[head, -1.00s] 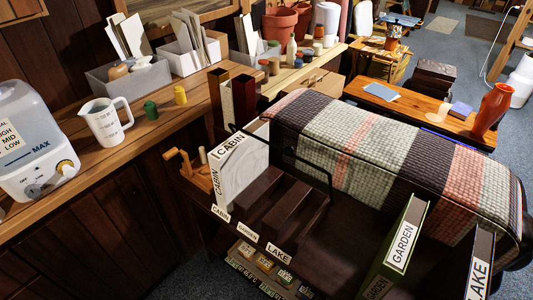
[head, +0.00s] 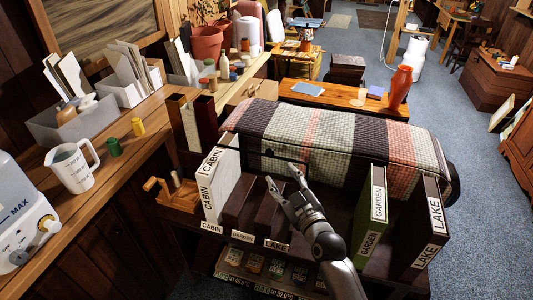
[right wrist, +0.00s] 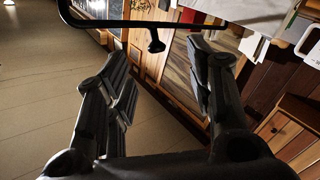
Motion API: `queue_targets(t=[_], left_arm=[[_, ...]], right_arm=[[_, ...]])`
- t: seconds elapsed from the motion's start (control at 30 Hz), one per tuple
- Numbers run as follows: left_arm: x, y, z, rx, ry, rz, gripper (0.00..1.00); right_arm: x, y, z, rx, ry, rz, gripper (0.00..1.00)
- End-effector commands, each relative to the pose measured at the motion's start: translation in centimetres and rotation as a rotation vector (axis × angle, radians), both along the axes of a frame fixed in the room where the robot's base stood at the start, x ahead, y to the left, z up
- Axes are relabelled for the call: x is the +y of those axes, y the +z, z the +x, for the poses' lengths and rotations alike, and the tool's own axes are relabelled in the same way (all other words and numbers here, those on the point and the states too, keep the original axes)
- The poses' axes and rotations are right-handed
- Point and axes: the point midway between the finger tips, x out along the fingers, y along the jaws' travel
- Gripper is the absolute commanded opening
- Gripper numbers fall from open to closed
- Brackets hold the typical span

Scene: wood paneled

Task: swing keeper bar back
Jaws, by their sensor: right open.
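The keeper bar is a thin black bar (right wrist: 100,22) with a short stub ending in a small knob. In the head view it (head: 252,149) runs across behind the slots of the dark rack, in front of the woven cover; part of it is hard to make out there. My right gripper (head: 283,177) is open and empty over the rack slots, close to the bar. In the right wrist view the knob (right wrist: 156,46) appears between the open fingers; neither finger clearly touches it. My left gripper is not in view.
A white CABIN binder (head: 221,182) stands at the rack's left end. A green GARDEN binder (head: 371,215) and brown LAKE binder (head: 423,228) stand to the right of my arm. The striped woven cover (head: 335,140) lies behind. A wooden crank (head: 172,194) sits at left.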

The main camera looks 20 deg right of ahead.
Motion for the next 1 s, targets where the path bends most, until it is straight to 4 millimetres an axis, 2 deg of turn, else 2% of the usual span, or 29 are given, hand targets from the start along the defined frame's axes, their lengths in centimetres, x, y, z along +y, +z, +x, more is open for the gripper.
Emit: queue_targets(t=[0.07,0.27,0.7,1.0], left_arm=[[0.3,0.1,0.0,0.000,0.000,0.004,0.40],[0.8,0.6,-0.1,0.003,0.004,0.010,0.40],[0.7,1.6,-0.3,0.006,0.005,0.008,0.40],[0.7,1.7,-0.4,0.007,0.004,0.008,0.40]], right_arm=[[-0.2,1.0,0.3,-0.023,-0.005,-0.006,0.49],[0.0,1.1,2.2,-0.023,-0.006,-0.006,0.49],[0.6,0.9,8.5,-0.021,-0.005,-0.006,0.49],[0.8,0.8,10.7,-0.021,-0.005,-0.007,0.49]])
